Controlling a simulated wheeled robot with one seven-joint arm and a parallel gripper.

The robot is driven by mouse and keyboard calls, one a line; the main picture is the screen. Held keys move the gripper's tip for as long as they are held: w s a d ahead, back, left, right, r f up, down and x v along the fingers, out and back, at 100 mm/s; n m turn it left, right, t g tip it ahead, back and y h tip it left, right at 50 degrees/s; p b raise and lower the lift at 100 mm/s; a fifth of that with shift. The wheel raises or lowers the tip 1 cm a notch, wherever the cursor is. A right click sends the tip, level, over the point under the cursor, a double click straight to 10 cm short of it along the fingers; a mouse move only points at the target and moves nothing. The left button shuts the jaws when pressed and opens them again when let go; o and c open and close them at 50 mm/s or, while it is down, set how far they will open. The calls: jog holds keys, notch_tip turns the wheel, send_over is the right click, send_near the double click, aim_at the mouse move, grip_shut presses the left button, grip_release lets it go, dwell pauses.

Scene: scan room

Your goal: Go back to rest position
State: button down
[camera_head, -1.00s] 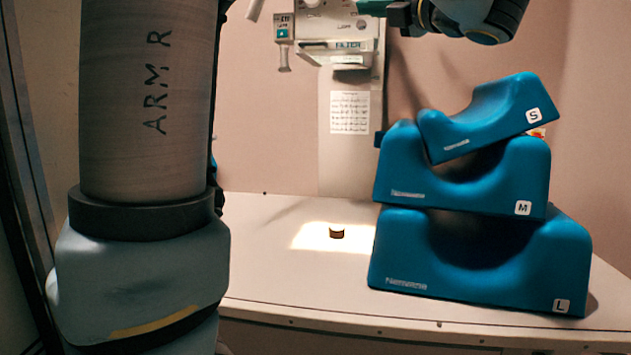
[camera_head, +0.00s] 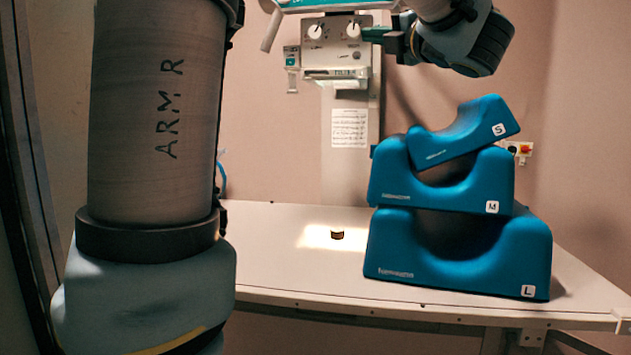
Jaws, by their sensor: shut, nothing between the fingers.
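Three blue foam supports are stacked on the white table (camera_head: 285,270): L (camera_head: 460,255) below, M (camera_head: 440,185) in the middle, S (camera_head: 465,130) tilted on top.

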jog(key=w+d+f+m+t+h, duration=0.1)
jog(key=w+f+m+t+h, duration=0.1)
jog(key=w+f+m+h, duration=0.8)
notch_tip(320, 180, down, 14)
jog(key=a+m+g+h, duration=0.3)
jog(key=m+g, duration=0.3)
jog(key=m, duration=0.6)
jog(key=s+a+f+m+g+y, duration=0.1)
jog(key=s+a+f+m+g, duration=0.2)
jog(key=f, duration=0.5)
jog(key=s+a+f+m+g, duration=0.25)
jog(key=s+a+f, duration=0.2)
jog(key=f, duration=0.25)
jog(key=s+a+f+m+g+y, duration=0.1)
jog(key=s+a+f+g, duration=0.2)
jog(key=s, duration=0.4)
jog(key=s+a+f+m+g+y, duration=0.1)
jog(key=s+a+f+g, duration=0.3)
jog(key=s+f, duration=0.3)
jog(key=shift+s+a+p, duration=0.45)
jog(key=shift+s+a, duration=0.1)
jog(key=shift+s, duration=0.2)
